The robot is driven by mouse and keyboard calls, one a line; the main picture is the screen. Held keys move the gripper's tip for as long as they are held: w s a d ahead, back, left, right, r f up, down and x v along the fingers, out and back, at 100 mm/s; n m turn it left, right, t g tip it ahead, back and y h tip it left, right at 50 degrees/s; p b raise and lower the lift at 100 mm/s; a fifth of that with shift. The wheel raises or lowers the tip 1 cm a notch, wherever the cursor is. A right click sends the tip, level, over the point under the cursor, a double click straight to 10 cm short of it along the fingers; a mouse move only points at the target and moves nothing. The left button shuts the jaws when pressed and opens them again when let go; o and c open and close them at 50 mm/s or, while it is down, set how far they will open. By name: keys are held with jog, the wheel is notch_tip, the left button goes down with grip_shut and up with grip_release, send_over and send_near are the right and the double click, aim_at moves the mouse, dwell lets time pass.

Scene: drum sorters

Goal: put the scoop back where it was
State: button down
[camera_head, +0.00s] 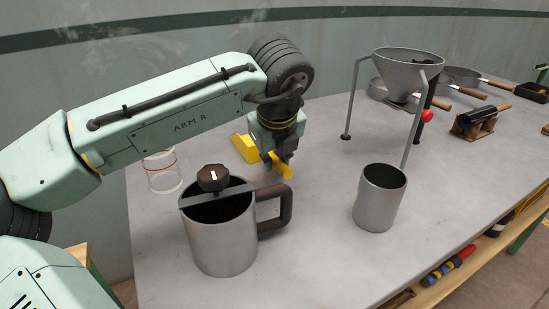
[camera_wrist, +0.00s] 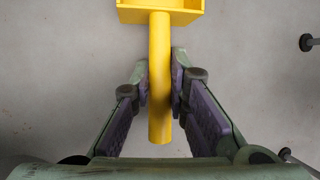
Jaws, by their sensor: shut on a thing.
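The yellow scoop (camera_head: 245,148) shows behind the dark-handled metal mug in the head view, partly hidden by my gripper. In the wrist view the scoop (camera_wrist: 160,75) has its handle running down between my fingers and its tray end at the top edge, cut off by the frame. My gripper (camera_wrist: 160,88) is shut on the scoop's handle, with the purple pads on both sides. In the head view my gripper (camera_head: 278,160) points down over the table. I cannot tell whether the scoop touches the table.
A metal mug (camera_head: 222,235) with a knobbed bar stands in front of my gripper. A clear cup (camera_head: 162,172) with red rings is to the left. A grey cup (camera_head: 380,198) and a funnel on a stand (camera_head: 408,75) are to the right. Pans and a small rack stand farther right.

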jog(key=c, duration=1.6)
grip_release()
jog(key=shift+o, duration=0.2)
jog(key=v, duration=1.2)
jog(key=shift+p, duration=0.45)
